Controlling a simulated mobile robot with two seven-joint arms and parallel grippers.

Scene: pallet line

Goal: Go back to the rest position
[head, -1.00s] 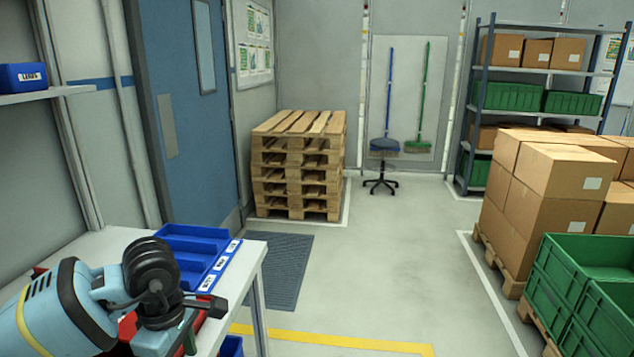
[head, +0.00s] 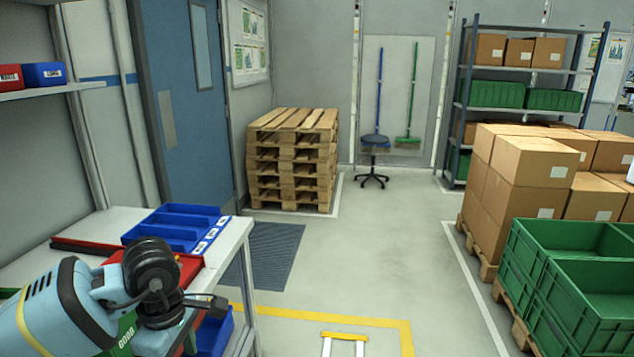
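My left arm comes in from the lower left over a white workbench (head: 226,246). Its gripper (head: 207,306) is at the arm's dark end, above the bench's right part and close to a red bin (head: 190,270). The gripper is small and seen from the side, so its finger gap and anything in it cannot be made out. The arm hides part of the red bin and of a green sign marked GOOD (head: 126,328). My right gripper is not in view.
Blue bins (head: 170,232) sit at the bench's back; another blue bin (head: 215,335) is below its edge. Ahead are stacked pallets (head: 292,160) and a stool (head: 372,145). Cartons (head: 530,165) and green crates (head: 560,250) stand at right.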

